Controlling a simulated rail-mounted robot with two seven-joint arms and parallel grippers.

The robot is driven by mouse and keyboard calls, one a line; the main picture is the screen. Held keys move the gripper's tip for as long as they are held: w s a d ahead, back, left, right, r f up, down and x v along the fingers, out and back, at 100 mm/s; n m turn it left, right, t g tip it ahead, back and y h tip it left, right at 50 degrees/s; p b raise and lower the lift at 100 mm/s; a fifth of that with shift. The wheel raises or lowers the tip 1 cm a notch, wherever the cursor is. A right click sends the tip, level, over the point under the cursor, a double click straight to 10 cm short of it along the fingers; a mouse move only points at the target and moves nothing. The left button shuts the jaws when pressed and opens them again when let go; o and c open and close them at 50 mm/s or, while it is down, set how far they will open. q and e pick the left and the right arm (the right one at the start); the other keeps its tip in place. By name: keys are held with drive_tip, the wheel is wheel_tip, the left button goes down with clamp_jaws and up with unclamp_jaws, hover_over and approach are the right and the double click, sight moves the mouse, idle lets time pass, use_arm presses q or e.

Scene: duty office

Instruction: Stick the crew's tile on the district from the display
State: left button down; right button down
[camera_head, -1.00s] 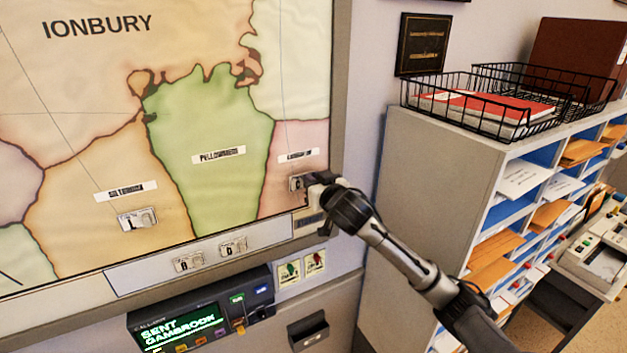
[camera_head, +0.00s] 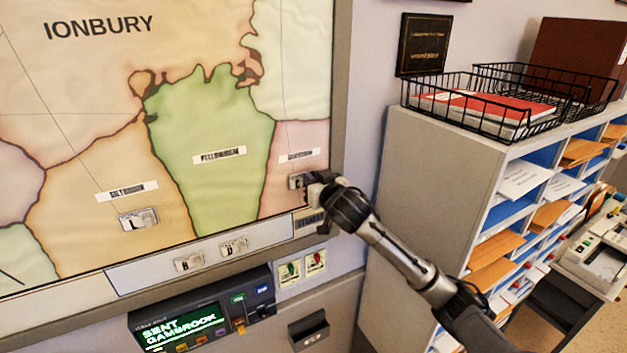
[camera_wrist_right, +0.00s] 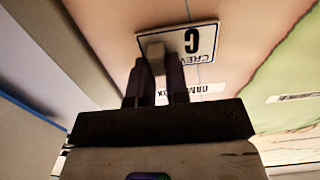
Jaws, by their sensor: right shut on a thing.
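The display (camera_head: 185,328) reads "SENT GAMBROOK" in green. The pink district (camera_head: 302,139) is at the map's lower right; its label (camera_wrist_right: 205,92) is partly hidden in the right wrist view, with "GAM" legible. My right gripper (camera_head: 312,182) is shut on the grip of a white tile (camera_head: 296,181). The right wrist view shows "C" and "CREW" on this tile (camera_wrist_right: 203,42), upside down. The tile lies flat over the pink district, below its label; I cannot tell whether it touches the map. My left gripper is not in view.
An "L" tile (camera_head: 138,219) is on the orange district. Tiles A (camera_head: 188,262) and D (camera_head: 234,246) are on the strip below the map. The green district (camera_head: 215,115) is bare except for its label. A grey pigeonhole cabinet (camera_head: 432,170) with wire trays stands right.

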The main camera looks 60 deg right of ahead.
drive_tip(key=c, duration=1.2)
unclamp_jaws()
drive_tip(key=shift+o, duration=0.8)
drive_tip(key=f+b+v, duration=0.1)
drive_tip(key=b+v, duration=0.2)
drive_tip(key=v, duration=1.1)
drive_tip(key=shift+r, duration=0.4)
